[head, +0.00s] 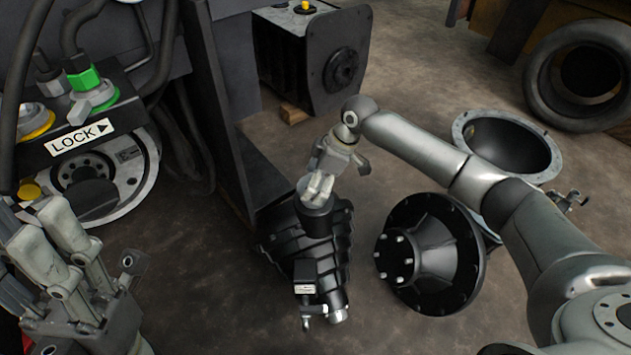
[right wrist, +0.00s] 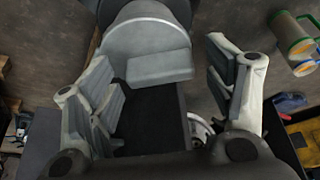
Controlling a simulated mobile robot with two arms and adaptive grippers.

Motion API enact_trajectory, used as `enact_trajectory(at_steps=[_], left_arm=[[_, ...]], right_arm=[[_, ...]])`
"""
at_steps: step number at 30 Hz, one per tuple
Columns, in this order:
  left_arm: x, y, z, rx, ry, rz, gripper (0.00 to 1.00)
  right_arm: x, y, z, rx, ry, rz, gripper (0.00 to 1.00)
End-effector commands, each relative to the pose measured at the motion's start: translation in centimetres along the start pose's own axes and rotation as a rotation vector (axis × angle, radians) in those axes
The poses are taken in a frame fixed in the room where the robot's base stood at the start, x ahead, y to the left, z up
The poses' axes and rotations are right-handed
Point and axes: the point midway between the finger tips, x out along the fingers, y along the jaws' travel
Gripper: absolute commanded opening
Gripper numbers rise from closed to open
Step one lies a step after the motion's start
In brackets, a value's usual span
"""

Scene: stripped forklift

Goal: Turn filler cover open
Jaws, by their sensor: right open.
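The filler cover looks to be the grey round cap with a raised block-like tab (right wrist: 158,66) in the right wrist view. My right gripper (head: 318,188) is over the cap. In the right wrist view my right gripper (right wrist: 158,62) is open, one finger on each side of the tab, with gaps visible. My left gripper (head: 55,235) is at the lower left; its opening is unclear.
A panel with a LOCK label (head: 80,136) and green and yellow fittings is at the left. A black flanged cone (head: 435,255) and a metal ring housing (head: 510,140) lie at the right. A black box unit (head: 312,60) and a tyre (head: 585,75) are behind. Some floor is bare between them.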

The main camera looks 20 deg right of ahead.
Motion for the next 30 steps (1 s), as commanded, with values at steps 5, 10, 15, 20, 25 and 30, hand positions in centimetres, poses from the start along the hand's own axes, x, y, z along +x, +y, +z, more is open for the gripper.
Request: enact_trajectory(at_steps=[5, 10, 15, 20, 25, 30], left_arm=[[0.01, 0.01, 0.01, 0.000, -0.001, 0.000, 0.40], [0.00, 0.02, 0.03, 0.000, -0.001, 0.000, 0.40], [0.00, 0.01, 0.04, -0.001, -0.002, 0.000, 0.40], [0.01, 0.01, 0.05, -0.001, -0.002, 0.000, 0.40], [0.22, 0.01, 0.01, 0.000, -0.003, 0.000, 0.40], [0.81, 0.01, -0.11, 0.000, -0.003, 0.000, 0.40]], right_arm=[[-0.03, 0.00, -0.02, 0.000, 0.000, 0.000, 0.66], [-0.03, 0.00, -0.02, 0.000, 0.000, 0.000, 0.44], [-0.03, 0.00, -0.01, 0.000, 0.000, 0.000, 0.22], [-0.04, 0.00, 0.00, 0.000, 0.000, 0.000, 0.10], [-0.18, 0.03, 0.22, -0.002, -0.001, -0.002, 0.10], [-0.56, 0.10, 0.96, -0.010, -0.001, -0.006, 0.10]])
